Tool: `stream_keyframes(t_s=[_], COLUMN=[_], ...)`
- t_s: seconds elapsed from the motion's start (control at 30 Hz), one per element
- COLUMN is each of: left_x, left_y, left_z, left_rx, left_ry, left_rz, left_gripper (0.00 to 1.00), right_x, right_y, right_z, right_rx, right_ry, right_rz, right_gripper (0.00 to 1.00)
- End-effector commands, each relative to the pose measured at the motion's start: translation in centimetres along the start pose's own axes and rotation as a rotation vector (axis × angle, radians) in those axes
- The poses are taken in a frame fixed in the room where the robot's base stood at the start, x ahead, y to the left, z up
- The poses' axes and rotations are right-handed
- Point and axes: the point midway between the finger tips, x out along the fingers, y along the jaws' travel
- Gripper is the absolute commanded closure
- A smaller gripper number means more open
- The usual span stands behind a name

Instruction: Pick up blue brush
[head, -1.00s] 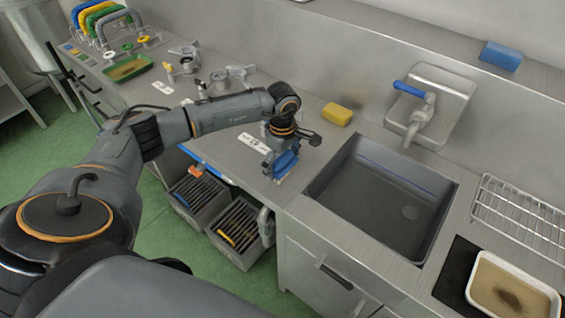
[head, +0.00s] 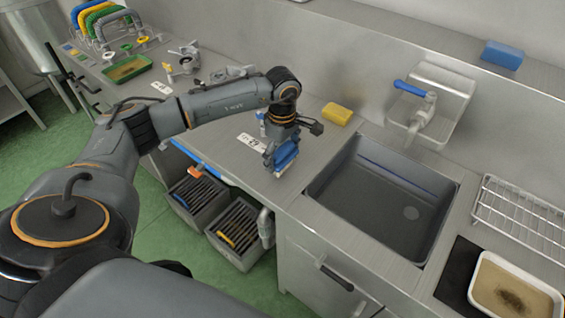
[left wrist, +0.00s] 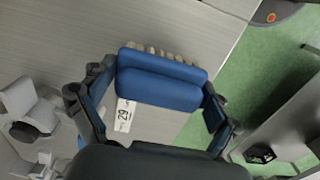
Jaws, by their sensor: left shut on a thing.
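The blue brush (head: 286,154) has a blue body with pale bristles. It is between the fingers of my left gripper (head: 279,155), over the counter to the left of the sink. In the left wrist view the brush (left wrist: 160,82) lies across the space between the fingertips of my left gripper (left wrist: 158,100), which is shut on it. The bristles show along its far edge in that view. Whether the brush still touches the counter is hard to tell. My right gripper is not in view.
The sink (head: 378,205) is just right of the brush. A yellow sponge (head: 337,114) lies behind it, and a white label (head: 252,143) lies on the counter (head: 215,152). A wire rack (head: 520,215) and a white tray (head: 482,301) are at the right. Crates (head: 238,238) stand below.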

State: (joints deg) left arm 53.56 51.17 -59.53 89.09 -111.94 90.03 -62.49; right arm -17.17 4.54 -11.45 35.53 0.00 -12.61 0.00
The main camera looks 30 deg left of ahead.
Motion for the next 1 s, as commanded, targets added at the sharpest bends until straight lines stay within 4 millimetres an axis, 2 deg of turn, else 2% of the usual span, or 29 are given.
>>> stream_keyframes(t_s=[0.23,0.4,0.53,0.73,1.0], left_x=[-5.3,-7.0,-8.2,-9.2,-9.4], left_y=[-4.1,-7.8,-9.7,-11.3,-11.6], left_z=[2.6,5.0,6.2,7.3,7.5], left_rx=[0.007,0.008,0.006,0.003,0.001], left_ry=[0.002,0.002,0.001,0.001,0.001], left_rz=[0.004,0.001,0.000,-0.001,-0.002], left_gripper=[0.44,0.44,0.44,0.44,0.44], right_x=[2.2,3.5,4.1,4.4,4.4], right_y=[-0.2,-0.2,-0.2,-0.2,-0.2], right_z=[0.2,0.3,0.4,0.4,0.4], right_rx=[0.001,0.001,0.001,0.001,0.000], right_ry=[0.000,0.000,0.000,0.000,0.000], right_rz=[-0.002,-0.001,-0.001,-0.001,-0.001], right_gripper=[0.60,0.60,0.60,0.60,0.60])
